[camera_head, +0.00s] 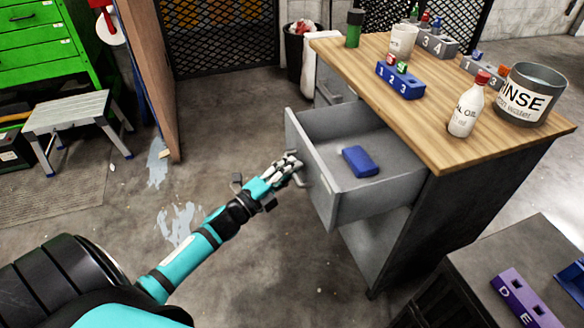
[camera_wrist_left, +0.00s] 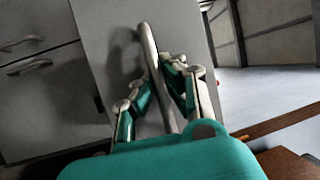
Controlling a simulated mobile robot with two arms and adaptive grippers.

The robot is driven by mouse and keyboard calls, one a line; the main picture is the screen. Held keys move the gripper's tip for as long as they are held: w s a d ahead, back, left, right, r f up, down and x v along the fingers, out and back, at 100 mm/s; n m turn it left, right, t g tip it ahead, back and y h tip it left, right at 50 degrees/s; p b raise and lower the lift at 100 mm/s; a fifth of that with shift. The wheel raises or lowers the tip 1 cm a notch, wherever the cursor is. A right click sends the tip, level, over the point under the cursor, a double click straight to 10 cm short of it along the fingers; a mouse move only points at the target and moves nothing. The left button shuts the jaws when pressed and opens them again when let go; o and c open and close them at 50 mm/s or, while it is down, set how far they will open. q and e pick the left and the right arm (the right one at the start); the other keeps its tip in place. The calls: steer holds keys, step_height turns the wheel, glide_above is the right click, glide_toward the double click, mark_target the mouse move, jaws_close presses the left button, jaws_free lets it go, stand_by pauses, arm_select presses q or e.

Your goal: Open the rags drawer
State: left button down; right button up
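The grey drawer (camera_head: 335,188) of the wood-topped bench is pulled well out. A blue folded-looking block (camera_head: 361,161) lies inside it. My left gripper (camera_head: 291,163) is at the drawer's front, on its handle (camera_head: 299,180). In the left wrist view the curved metal handle (camera_wrist_left: 147,45) passes between the two fingers of the left gripper (camera_wrist_left: 160,75), which are closed in close around it. The drawer's label is not readable. My right gripper is not in view.
The bench top (camera_head: 440,140) holds a rinse bucket (camera_head: 527,97), a white bottle (camera_head: 466,108), a blue numbered block (camera_head: 400,82) and a green can (camera_head: 354,28). A dark side table (camera_head: 470,270) stands at lower right. A step stool (camera_head: 72,115) stands left. The floor before the drawer is open.

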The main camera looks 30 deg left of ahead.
arm_select(q)
steer(key=c, duration=1.4)
jaws_free()
steer(key=shift+f, duration=0.15)
steer(key=v, duration=1.2)
